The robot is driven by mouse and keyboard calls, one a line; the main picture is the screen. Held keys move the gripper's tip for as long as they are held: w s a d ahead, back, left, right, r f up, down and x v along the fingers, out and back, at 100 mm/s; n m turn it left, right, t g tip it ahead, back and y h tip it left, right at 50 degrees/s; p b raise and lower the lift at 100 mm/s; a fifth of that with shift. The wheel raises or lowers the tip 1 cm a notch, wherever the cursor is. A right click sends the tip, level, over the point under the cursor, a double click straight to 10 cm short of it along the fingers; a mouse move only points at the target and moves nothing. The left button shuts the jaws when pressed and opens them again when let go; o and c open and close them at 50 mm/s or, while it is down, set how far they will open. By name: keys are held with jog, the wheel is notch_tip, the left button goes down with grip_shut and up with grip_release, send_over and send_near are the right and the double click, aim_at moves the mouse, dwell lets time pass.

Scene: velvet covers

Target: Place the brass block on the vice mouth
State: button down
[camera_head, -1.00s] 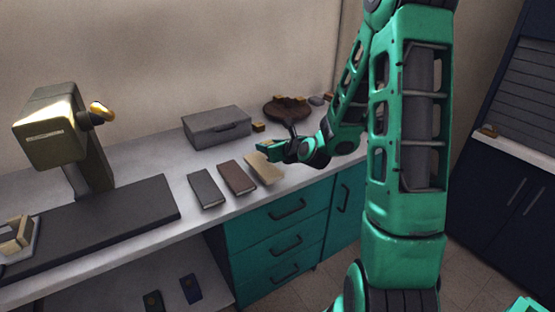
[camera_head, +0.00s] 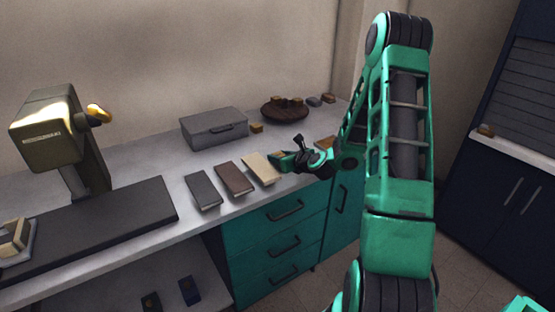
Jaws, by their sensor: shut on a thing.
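My gripper (camera_head: 285,160) is low over the worktop, beside the cream slab (camera_head: 261,167) and towards the front edge. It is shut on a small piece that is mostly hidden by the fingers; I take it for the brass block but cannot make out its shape. A cream and brass-coloured piece on a pale base (camera_head: 14,240) stands at the far left edge, partly cut off. It may be the vice, but its mouth is not clear.
A press (camera_head: 55,140) and dark mat (camera_head: 95,220) fill the left. Brown and dark slabs (camera_head: 234,178) lie left of my gripper. A grey case (camera_head: 214,128), a small brass-coloured block (camera_head: 256,127) and a round brown dish (camera_head: 284,111) stand behind.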

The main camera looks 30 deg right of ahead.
jog(key=shift+f, duration=0.2)
jog(key=c, duration=1.2)
grip_release()
jog(key=shift+o, duration=0.2)
